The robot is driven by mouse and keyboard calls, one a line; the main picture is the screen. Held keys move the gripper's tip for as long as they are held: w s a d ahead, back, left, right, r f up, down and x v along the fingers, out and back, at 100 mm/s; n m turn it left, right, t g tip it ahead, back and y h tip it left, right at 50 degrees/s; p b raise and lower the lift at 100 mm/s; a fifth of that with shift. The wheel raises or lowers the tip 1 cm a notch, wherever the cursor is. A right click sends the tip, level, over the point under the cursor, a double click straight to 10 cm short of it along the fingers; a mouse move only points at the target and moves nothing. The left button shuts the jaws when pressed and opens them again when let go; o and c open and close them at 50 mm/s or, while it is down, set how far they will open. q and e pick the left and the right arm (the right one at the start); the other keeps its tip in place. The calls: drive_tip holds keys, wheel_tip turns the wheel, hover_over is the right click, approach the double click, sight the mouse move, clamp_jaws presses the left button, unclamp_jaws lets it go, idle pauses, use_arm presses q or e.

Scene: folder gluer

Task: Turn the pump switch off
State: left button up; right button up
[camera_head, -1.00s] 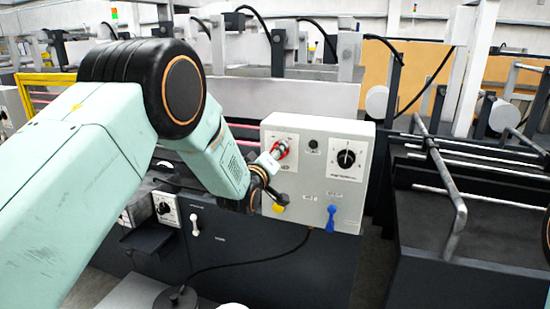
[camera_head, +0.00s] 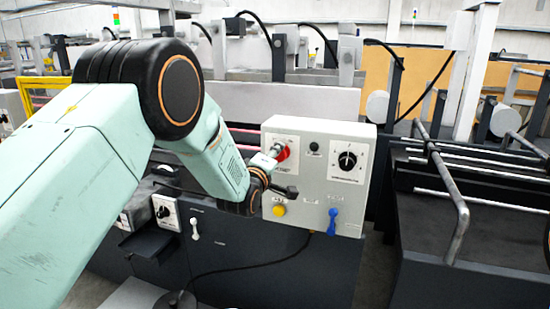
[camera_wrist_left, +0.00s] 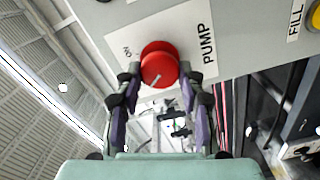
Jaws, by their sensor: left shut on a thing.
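The red pump switch (camera_wrist_left: 160,64) is a round knob with a short white mark, on a white plate lettered PUMP and ON in the left wrist view. The mark lies slanted near the knob's lower edge. My left gripper (camera_wrist_left: 160,72) has its two fingers on either side of the knob, shut on it. In the head view the red switch (camera_head: 284,152) shows at the upper left of the grey control box (camera_head: 318,178), partly hidden by my left gripper (camera_head: 271,158). My right gripper is not in view.
The box also carries a black rotary knob (camera_head: 347,160), a yellow button (camera_head: 279,210) just below my left wrist and a blue lever (camera_head: 332,221). A white lever (camera_head: 194,227) is on the dark machine front. Metal rails (camera_head: 448,180) stand at the right.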

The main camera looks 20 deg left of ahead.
use_arm(q)
drive_tip(key=o, duration=1.1)
drive_tip(key=shift+o, duration=0.2)
drive_tip(key=s, duration=1.2)
drive_tip(key=shift+a, duration=0.2)
